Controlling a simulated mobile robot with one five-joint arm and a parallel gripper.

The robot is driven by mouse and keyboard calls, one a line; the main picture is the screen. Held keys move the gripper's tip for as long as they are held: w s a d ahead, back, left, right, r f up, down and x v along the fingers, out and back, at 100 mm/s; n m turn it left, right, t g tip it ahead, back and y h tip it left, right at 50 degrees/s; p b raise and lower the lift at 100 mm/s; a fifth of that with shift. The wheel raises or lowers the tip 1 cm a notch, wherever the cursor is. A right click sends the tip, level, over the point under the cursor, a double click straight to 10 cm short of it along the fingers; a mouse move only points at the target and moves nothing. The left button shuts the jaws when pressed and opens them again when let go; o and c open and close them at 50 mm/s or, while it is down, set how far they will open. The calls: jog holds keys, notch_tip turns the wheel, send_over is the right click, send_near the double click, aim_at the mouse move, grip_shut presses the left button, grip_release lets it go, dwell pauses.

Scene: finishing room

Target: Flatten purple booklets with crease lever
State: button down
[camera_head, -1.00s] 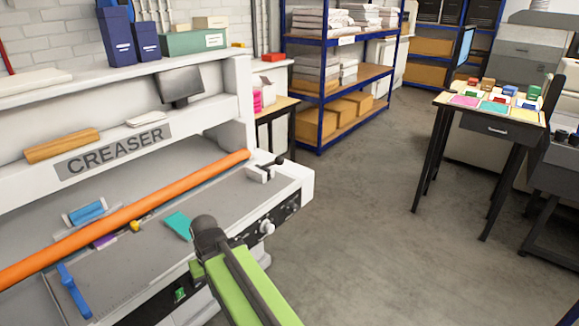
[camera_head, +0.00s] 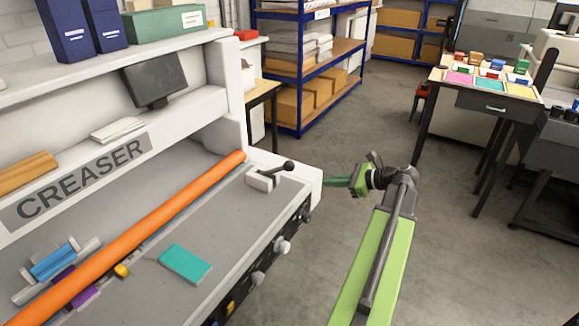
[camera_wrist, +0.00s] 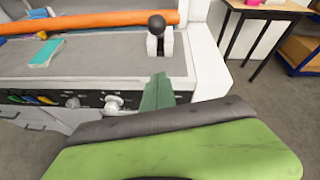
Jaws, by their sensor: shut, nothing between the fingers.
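The creaser's lever (camera_head: 288,166) has a black knob and a white base at the bed's right end. It also stands upright at top centre of the wrist view (camera_wrist: 156,25). A purple booklet (camera_head: 84,298) lies at lower left of the head view, partly hidden by the orange bar (camera_head: 130,231) crossing the bed. My gripper (camera_head: 336,183) is shut and empty, just right of the bed's end, apart from the lever. In the wrist view its green fingers (camera_wrist: 157,92) point toward the lever's base.
A teal booklet (camera_head: 186,264) lies on the creaser bed. A blue block (camera_head: 53,262) and a yellow piece (camera_head: 121,270) are near the bar. A small table (camera_head: 485,100) with coloured trays stands at right, a blue shelf rack (camera_head: 310,75) behind. The floor between is clear.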

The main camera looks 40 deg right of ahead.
jog(key=shift+s+d+r, duration=0.15)
jog(key=shift+d+r, duration=0.05)
jog(key=shift+d, duration=0.1)
jog(key=w+a, duration=0.4)
jog(key=w, duration=0.7)
jog(key=shift+f+b, duration=0.35)
